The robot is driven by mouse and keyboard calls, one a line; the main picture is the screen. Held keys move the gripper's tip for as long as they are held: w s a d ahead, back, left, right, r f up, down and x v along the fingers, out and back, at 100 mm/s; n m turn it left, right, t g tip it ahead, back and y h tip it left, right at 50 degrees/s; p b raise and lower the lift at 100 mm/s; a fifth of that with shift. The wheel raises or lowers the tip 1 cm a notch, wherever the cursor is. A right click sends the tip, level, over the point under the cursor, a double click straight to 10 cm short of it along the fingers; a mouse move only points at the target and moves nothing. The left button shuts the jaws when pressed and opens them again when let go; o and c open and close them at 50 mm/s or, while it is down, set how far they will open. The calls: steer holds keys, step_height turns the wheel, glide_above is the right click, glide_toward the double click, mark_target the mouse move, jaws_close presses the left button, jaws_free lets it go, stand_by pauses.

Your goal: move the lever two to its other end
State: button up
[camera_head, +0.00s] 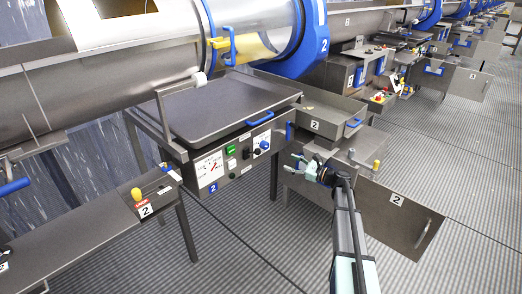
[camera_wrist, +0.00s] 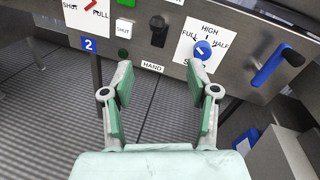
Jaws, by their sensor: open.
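Which part is lever two is not certain. A yellow-knobbed lever (camera_head: 137,194) stands beside a red-and-white tag with a 2 at the left. Another yellow-knobbed lever (camera_head: 376,165) stands on the unit at the right. The panel marked 2 (camera_head: 213,186) carries a black switch (camera_wrist: 158,30) and a blue dial knob (camera_wrist: 202,50) with FULL, HIGH and HALF around it. My gripper (camera_head: 310,166) is in front of the panel's right side. In the wrist view my gripper (camera_wrist: 160,85) is open and empty, its fingers below the switch and dial, with no contact seen.
A blue handle (camera_wrist: 278,66) sticks out right of the dial. A grey tray table (camera_head: 220,105) is above the panel. Ribbed floor (camera_head: 240,250) is open below.

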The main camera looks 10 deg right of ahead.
mark_target(258, 151)
steer(key=shift+m, duration=0.5)
steer(key=p+x, duration=0.3)
steer(key=x, duration=1.4)
steer(key=shift+a, duration=0.35)
jaws_close()
